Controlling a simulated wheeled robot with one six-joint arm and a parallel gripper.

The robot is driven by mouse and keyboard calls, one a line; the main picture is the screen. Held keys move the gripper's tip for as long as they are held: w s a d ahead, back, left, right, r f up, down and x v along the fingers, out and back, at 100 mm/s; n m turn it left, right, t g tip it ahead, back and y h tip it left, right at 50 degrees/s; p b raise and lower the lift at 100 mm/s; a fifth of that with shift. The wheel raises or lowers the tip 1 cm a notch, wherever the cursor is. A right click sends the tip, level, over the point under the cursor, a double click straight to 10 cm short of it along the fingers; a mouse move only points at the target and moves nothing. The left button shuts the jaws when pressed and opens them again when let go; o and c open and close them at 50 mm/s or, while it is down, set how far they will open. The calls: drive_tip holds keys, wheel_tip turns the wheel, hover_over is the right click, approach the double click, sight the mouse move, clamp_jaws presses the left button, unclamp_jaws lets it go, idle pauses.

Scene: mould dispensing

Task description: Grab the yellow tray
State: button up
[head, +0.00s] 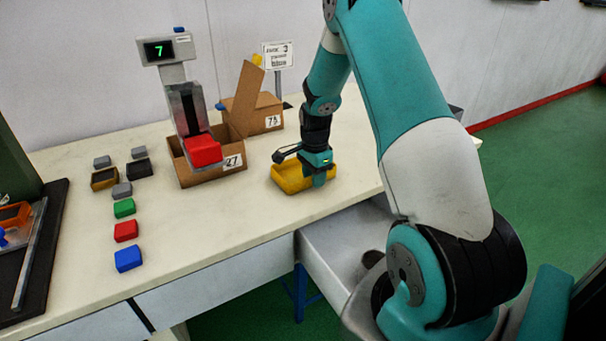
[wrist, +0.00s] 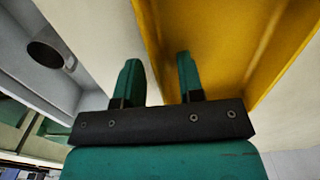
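The yellow tray (head: 290,178) sits on the table right of the front cardboard box. My gripper (head: 319,178) points down at the tray's right part and hides some of it. In the wrist view, the yellow tray (wrist: 215,40) fills the upper right. My gripper (wrist: 159,62) has its two green fingers clearly apart there. The tray's near edge runs between them, with the right finger over the yellow and the left finger over the pale table. Whether either finger touches the tray wall I cannot tell.
A cardboard box (head: 208,178) marked 27 stands left of the tray, with a red block (head: 203,151) above it under a dispenser showing 7 (head: 160,50). Another box (head: 262,120) stands behind. Several small coloured blocks lie at left. An open drawer (head: 340,240) juts out in front.

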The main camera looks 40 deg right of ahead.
clamp_jaws()
idle(0.3)
